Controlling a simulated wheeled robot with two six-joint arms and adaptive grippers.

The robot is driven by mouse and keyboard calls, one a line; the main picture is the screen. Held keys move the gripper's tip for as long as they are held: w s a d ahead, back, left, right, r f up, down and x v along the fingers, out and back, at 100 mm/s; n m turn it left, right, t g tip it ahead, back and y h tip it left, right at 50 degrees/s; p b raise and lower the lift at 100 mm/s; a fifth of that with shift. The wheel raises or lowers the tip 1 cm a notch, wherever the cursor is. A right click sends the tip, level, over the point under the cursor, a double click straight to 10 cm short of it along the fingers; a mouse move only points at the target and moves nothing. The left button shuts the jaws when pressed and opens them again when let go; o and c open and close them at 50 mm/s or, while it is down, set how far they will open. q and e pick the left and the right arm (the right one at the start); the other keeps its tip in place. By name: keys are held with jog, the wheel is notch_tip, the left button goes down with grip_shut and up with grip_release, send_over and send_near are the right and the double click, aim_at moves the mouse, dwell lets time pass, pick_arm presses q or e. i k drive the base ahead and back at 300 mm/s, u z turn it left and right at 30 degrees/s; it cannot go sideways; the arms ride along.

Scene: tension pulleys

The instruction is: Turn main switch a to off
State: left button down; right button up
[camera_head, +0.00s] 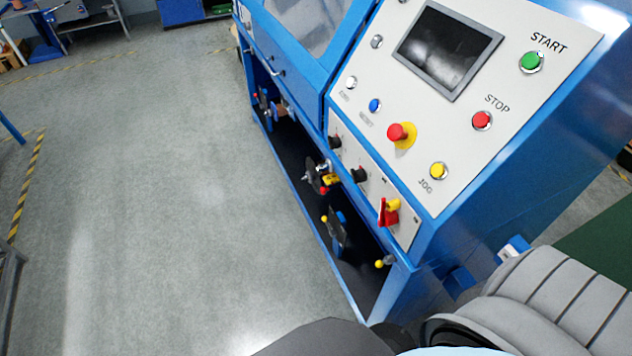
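A red-handled rotary switch with yellow behind it (384,213) sits on the lower white panel of the blue machine, near its right end. It looks like the main switch. Its red handle stands roughly upright in the picture, and its position markings are too small to read. Two smaller black knobs, one (359,175) nearer and one (335,142) farther, sit on the same panel to its upper left. Neither gripper is in view, and nothing is seen touching the switch.
The sloped console (480,60) above carries a screen (446,50), a red emergency button on yellow (399,133), and START (531,61), STOP (482,120) and JOG (438,171) buttons. An open bay with pulleys (335,226) lies below. The floor (170,200) left is clear.

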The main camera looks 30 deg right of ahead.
aim_at(386, 219)
jog(key=u, duration=0.8)
jog(key=k, duration=0.15)
jog(key=z, duration=1.95)
